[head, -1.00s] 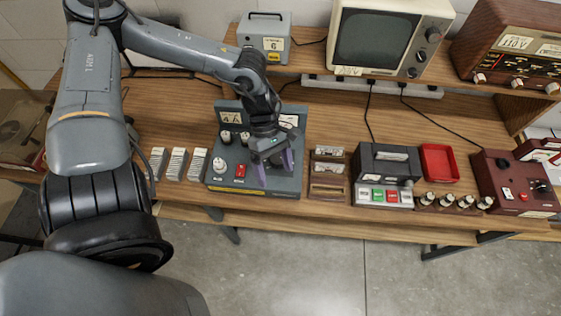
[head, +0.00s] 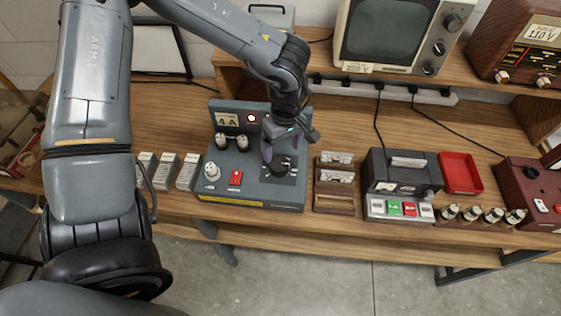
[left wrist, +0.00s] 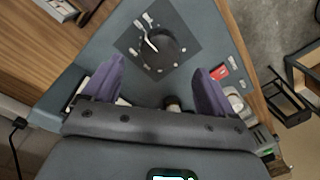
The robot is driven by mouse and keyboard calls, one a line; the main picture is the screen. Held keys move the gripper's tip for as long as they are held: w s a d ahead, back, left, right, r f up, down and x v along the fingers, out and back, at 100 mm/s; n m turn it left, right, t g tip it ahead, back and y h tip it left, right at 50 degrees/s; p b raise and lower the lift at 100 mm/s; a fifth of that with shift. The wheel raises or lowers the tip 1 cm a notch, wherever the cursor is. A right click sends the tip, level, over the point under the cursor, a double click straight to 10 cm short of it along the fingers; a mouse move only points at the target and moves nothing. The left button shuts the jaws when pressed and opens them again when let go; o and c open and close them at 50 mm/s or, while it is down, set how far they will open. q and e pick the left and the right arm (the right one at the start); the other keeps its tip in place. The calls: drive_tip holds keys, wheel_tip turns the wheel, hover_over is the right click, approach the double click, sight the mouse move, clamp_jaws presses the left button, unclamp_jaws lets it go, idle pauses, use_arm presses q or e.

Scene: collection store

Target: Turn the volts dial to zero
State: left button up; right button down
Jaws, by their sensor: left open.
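A grey console (head: 230,193) stands on the bench. On its right top is a round black dial (head: 279,167); the left wrist view shows the dial (left wrist: 163,48) with a pale pointer on a dark square plate ringed by pale marks. Its lettering is too small to read. My left gripper (head: 283,150) is over this dial, purple fingers open and pointing down. In the left wrist view the left gripper's fingers (left wrist: 168,72) stand either side, apart from the dial.
Card stacks (head: 167,170) stand left, a card rack (head: 334,185) and black machine (head: 402,171) right. A red tray (head: 460,172) lies beyond.

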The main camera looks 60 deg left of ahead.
sight(280, 164)
use_arm(q)
drive_tip(key=f, duration=0.6)
drive_tip(key=shift+s+f+b, duration=0.2)
drive_tip(key=shift+s+b, duration=0.05)
drive_tip(key=shift+b, duration=0.05)
drive_tip(key=c, duration=1.1)
drive_tip(key=shift+o, duration=0.2)
